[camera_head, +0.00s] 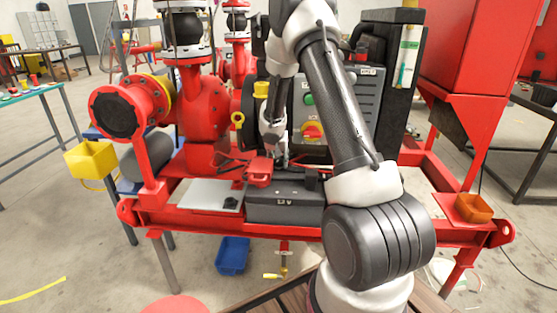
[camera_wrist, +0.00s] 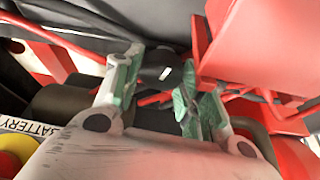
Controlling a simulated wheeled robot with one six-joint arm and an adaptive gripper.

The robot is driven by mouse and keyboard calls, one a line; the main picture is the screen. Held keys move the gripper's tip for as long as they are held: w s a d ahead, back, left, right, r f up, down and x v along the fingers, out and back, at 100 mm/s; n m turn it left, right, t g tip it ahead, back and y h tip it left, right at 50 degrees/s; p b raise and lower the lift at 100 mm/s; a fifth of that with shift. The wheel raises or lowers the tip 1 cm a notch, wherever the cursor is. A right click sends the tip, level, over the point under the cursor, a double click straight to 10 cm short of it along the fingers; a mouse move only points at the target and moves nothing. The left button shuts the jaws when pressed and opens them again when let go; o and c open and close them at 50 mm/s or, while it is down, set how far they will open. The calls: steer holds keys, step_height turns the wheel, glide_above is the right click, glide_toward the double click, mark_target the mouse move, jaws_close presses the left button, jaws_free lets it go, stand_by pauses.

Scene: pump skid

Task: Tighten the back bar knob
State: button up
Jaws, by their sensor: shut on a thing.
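The back bar knob (camera_wrist: 163,74) is black with a white mark and sits between my gripper's green-padded fingers in the wrist view. My gripper (camera_wrist: 158,95) is shut on it. In the head view my gripper (camera_head: 283,160) points down just behind the top of the black 12 V battery (camera_head: 284,208). The knob is hidden there behind the gripper and the parts around it. Another small black knob-like part (camera_head: 312,174) stands on the battery top, nearer the camera. Whether the knob is tight cannot be told.
A red terminal cover (camera_head: 258,171) sits close left of my gripper; it fills the wrist view's upper right (camera_wrist: 270,45). Red pump housings (camera_head: 200,110) stand left. A light flat plate (camera_head: 208,194) lies left of the battery.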

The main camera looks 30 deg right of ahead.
steer(key=o, duration=1)
steer(key=shift+r, duration=0.1)
steer(key=v, duration=1.1)
steer(key=shift+s+a+r, duration=0.1)
steer(key=shift+a+r, duration=0.1)
steer(key=shift+r, duration=0.15)
